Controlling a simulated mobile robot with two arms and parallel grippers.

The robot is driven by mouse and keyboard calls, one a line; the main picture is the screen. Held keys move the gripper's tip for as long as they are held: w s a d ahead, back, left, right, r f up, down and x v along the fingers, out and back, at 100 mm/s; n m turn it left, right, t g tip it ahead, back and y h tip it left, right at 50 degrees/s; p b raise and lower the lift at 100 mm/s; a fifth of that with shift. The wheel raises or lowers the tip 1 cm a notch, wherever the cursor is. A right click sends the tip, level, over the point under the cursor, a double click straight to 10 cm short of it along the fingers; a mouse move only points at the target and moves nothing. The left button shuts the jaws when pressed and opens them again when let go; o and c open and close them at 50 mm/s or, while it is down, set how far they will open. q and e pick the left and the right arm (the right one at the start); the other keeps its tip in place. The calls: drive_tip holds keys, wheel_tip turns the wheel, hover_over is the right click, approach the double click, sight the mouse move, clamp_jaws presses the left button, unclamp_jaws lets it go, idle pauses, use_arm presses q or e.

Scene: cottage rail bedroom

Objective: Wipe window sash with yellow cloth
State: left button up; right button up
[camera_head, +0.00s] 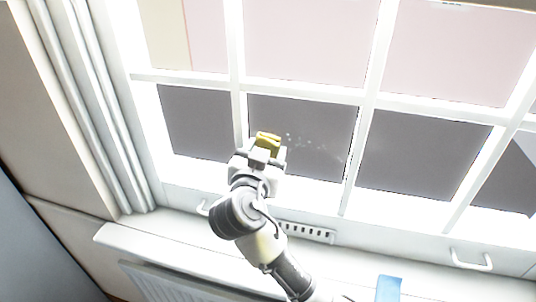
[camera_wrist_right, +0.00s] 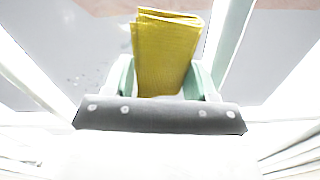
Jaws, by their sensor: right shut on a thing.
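The window sash (camera_head: 238,75) is a white frame with several panes. My right gripper (camera_head: 262,152) is raised in front of a lower pane (camera_head: 310,135), shut on the folded yellow cloth (camera_head: 268,141). The cloth stands out beyond the fingertips and also shows in the right wrist view (camera_wrist_right: 165,55), between the two pale green fingers. Small light specks (camera_head: 305,143) mark the pane to the right of the cloth. I cannot tell whether the cloth touches the glass. My left gripper is not in the head view.
A white sill (camera_head: 180,250) runs below the window, with a radiator (camera_head: 165,283) under it. A vent (camera_head: 306,232) and metal handles (camera_head: 471,262) sit on the lower frame. A blue item (camera_head: 388,288) lies on the sill at lower right. A curtain (camera_head: 85,110) hangs at left.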

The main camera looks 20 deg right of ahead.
drive_tip(key=shift+r+p, duration=0.3)
drive_tip(key=shift+r, duration=0.65)
drive_tip(key=shift+s+d+f, duration=0.15)
drive_tip(key=shift+s+d, duration=0.15)
drive_tip(key=shift+d, duration=0.2)
drive_tip(key=shift+s+d, duration=0.65)
drive_tip(key=shift+d, duration=0.25)
drive_tip(key=shift+s+d, duration=0.6)
drive_tip(key=shift+d, duration=0.3)
drive_tip(key=shift+s+d, duration=0.6)
drive_tip(key=shift+d, duration=0.3)
drive_tip(key=shift+s+d, duration=0.65)
drive_tip(key=shift+d, duration=0.3)
drive_tip(key=shift+s+d, duration=0.6)
drive_tip(key=shift+d, duration=0.3)
drive_tip(key=shift+a, duration=0.1)
drive_tip(key=b, duration=0.1)
approach(328, 148)
drive_tip(key=shift+w+d, duration=0.3)
drive_tip(key=shift+w, duration=0.25)
